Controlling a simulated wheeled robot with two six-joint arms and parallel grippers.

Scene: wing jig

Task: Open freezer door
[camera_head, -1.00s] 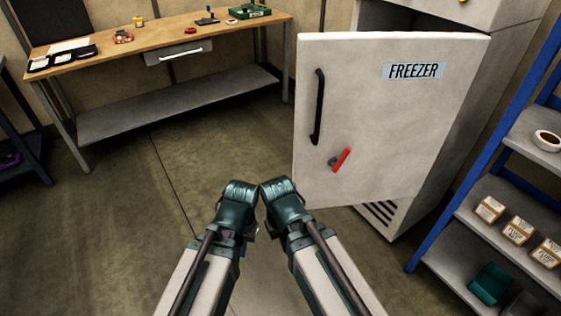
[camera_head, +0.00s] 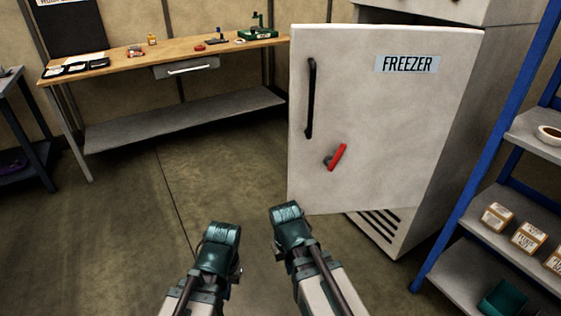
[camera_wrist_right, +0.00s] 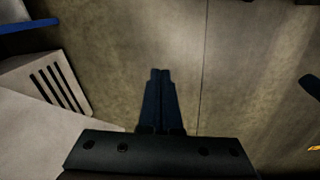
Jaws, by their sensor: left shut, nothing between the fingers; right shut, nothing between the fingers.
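The freezer door (camera_head: 400,130) is pale, with a FREEZER label (camera_head: 407,64), a black vertical handle (camera_head: 310,98) near its left edge and a red latch lever (camera_head: 338,157), tilted, below. The door stands ajar, its left edge swung out from the freezer body (camera_head: 440,150), with a dark gap at the top. My left gripper (camera_head: 222,233) is shut and empty, low and left of the door. My right gripper (camera_head: 287,211) is shut and empty, just below the door's lower left corner in the picture. Its closed fingers (camera_wrist_right: 160,85) point at bare floor in the right wrist view.
A workbench (camera_head: 120,66) with a drawer and small items stands at the back left. A blue shelf rack (camera_head: 460,150) with boxes (camera_head: 528,237) stands close on the right. A vented base (camera_head: 376,234) is under the freezer. The floor (camera_head: 120,220) at left is clear.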

